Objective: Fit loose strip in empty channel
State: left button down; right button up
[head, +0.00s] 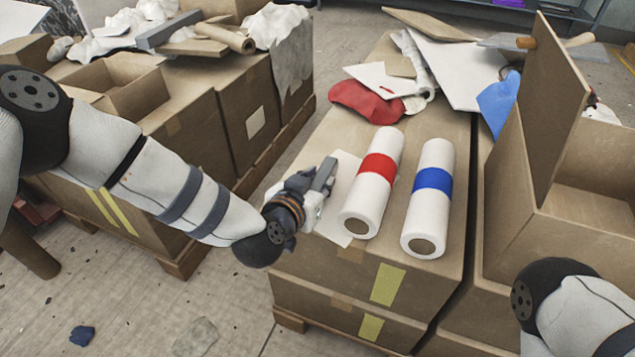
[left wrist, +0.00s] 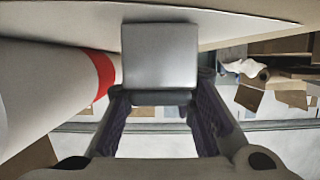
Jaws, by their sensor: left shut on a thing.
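My left gripper (head: 314,192) is over the left part of the middle carton stack, just left of the roll with the red band. It is shut on a short grey piece (head: 325,173), which may be the loose strip. In the left wrist view this grey piece (left wrist: 160,55) sits between the two dark fingers (left wrist: 162,98) as a flat, squarish face. Its far end and underside are hidden, so I cannot tell whether it touches the sheet below. Another grey bar (head: 168,31) lies on the left cartons. I cannot make out an empty channel. My right gripper is not in view.
Two white rolls, one with a red band (head: 377,167) and one with a blue band (head: 433,181), lie right of the gripper. A white sheet (head: 342,222) lies partly under the red-banded roll. Red cloth (head: 365,101) and sheets are behind. An open carton (head: 562,225) stands right.

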pick_arm(q)
jog(key=shift+f, duration=0.15)
jog(key=c, duration=1.3)
grip_release()
